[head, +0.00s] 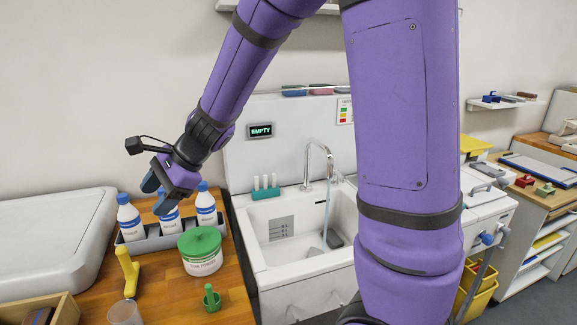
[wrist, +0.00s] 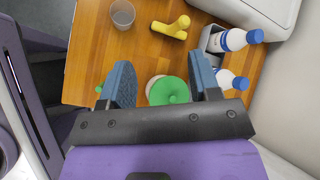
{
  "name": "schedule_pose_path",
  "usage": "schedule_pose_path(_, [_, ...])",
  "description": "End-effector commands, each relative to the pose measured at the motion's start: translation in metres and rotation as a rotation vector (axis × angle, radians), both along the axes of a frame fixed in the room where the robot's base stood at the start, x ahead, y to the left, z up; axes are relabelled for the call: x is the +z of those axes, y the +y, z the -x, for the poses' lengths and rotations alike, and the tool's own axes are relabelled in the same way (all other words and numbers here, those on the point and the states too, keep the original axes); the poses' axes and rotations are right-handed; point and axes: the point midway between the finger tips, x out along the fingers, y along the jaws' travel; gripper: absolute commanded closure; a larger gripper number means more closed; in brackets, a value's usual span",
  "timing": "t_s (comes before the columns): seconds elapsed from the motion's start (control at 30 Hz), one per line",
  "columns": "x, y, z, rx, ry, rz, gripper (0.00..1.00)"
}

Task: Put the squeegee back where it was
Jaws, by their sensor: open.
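A yellow tool with a bent or T-shaped end (head: 128,272) is on the wooden counter, left of the white tub; it looks like the squeegee, but I cannot be sure. It also shows in the wrist view (wrist: 172,27), beyond my fingertips. My gripper (head: 155,196) is open and empty above the back of the counter, near the bottles. In the wrist view my gripper (wrist: 163,78) has its two blue fingers wide apart, with the green lid (wrist: 172,91) seen between them. No finger touches the yellow tool.
A white tub with green lid (head: 200,252), a small green tool (head: 211,298), a clear cup (head: 125,313) and blue-capped bottles in a grey tray (head: 145,243) crowd the counter. A sink (head: 262,236) with running tap lies right. A wooden box (head: 66,308) stands front left.

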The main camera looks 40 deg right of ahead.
Motion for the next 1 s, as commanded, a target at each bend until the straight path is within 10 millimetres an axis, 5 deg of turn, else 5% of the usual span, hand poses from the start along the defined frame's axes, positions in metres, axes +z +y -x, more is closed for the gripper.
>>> schedule_pose_path(0.1, [0.031, -0.012, 0.035, 0.167, -0.125, 0.098, 0.43])
schedule_pose_path(0.4, [0.077, -0.053, 0.121, 0.567, -0.390, 0.416, 0.43])
schedule_pose_path(0.7, [0.099, -0.103, 0.201, 0.925, -0.556, 0.809, 0.43])
schedule_pose_path(1.0, [0.106, -0.137, 0.244, 1.123, -0.583, 1.074, 0.43])
